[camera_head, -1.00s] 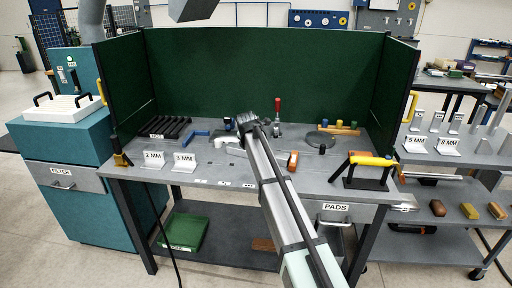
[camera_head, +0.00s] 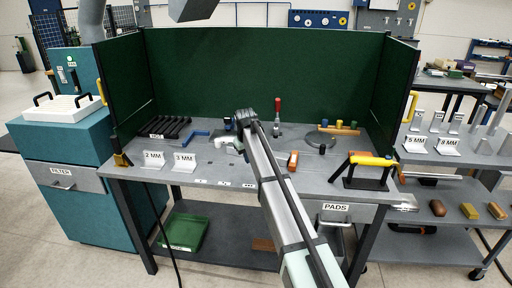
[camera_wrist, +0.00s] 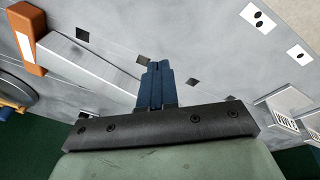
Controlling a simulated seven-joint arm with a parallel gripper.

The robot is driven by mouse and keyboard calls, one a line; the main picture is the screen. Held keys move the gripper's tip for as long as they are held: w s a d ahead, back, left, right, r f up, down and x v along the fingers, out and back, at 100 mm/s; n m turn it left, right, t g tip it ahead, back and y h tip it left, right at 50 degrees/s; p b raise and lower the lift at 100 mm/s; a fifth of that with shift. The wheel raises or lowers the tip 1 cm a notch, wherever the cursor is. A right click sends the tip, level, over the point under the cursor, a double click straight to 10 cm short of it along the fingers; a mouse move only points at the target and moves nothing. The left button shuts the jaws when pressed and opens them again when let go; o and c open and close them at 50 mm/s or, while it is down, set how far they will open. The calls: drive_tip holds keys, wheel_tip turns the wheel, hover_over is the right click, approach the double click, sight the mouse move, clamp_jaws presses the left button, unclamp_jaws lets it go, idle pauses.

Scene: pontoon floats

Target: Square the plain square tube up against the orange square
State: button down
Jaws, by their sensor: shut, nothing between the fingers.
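The orange square (camera_head: 293,160) stands on the grey bench, right of my arm in the head view. In the wrist view it (camera_wrist: 27,40) is an upright-looking orange block with a pale inset, at the upper left. The plain square tube (camera_wrist: 85,66) is a long light-grey bar in the wrist view. Its far end lies at the orange square, touching or nearly so; I cannot tell which. My gripper (camera_wrist: 157,72) has blue fingers, shut and empty, beside the tube.
A red-handled clamp (camera_head: 277,115) stands behind my gripper. A dark ring-shaped part (camera_head: 318,139) and coloured pegs lie to the right. The 2 MM (camera_head: 153,159) and 3 MM (camera_head: 185,161) stands are at the left front. Green panels (camera_head: 265,80) enclose the bench's back and sides.

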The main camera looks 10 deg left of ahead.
drive_tip(key=m, duration=0.2)
drive_tip(key=s+m, duration=0.1)
drive_tip(key=m, duration=0.2)
drive_tip(key=shift+d+g, duration=0.1)
drive_tip(key=shift+g, duration=0.2)
drive_tip(key=m, duration=0.3)
drive_tip(key=shift+s+f, duration=0.1)
drive_tip(key=shift+m, duration=0.4)
drive_tip(key=w, duration=0.4)
drive_tip(key=w+d, duration=0.1)
drive_tip(key=w, duration=0.6)
drive_tip(key=shift+w+d, duration=0.2)
drive_tip(key=shift+w, duration=0.2)
drive_tip(key=shift+w+d+f, duration=0.1)
drive_tip(key=shift+w+f, duration=0.05)
drive_tip(key=shift+w, duration=0.1)
drive_tip(key=shift+s+f, duration=0.25)
drive_tip(key=shift+f, duration=0.4)
